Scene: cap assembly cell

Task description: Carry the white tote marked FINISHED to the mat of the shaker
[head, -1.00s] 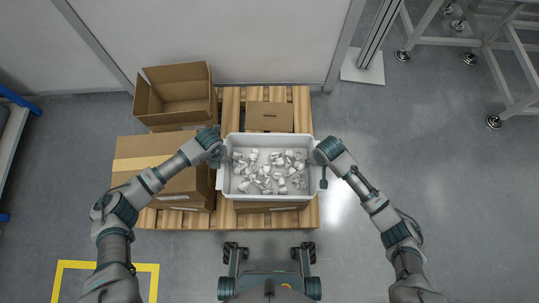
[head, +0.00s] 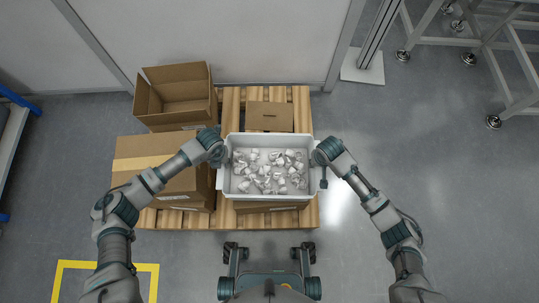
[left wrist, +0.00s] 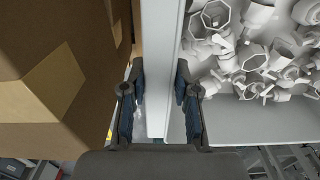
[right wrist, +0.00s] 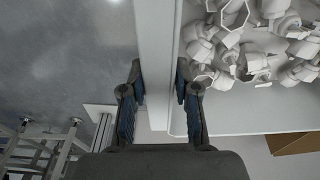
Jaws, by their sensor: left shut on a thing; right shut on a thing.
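The white tote (head: 269,196) is in the middle of the head view, above a cardboard box on the pallet, with many white caps or fittings (head: 268,172) inside. No FINISHED marking is readable. My left gripper (head: 221,162) is shut on the tote's left wall; the left wrist view shows that wall (left wrist: 160,70) between the fingers (left wrist: 160,100). My right gripper (head: 318,163) is shut on the tote's right wall, which shows in the right wrist view (right wrist: 158,60) between the fingers (right wrist: 160,100). The shaker and its mat are not recognisable in these views.
A wooden pallet (head: 232,104) carries an open carton (head: 175,92), a closed carton (head: 155,150) close left of the tote and a small box (head: 269,117) behind it. A metal frame (head: 510,60) stands at upper right. Floor at right (head: 440,190) is clear.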

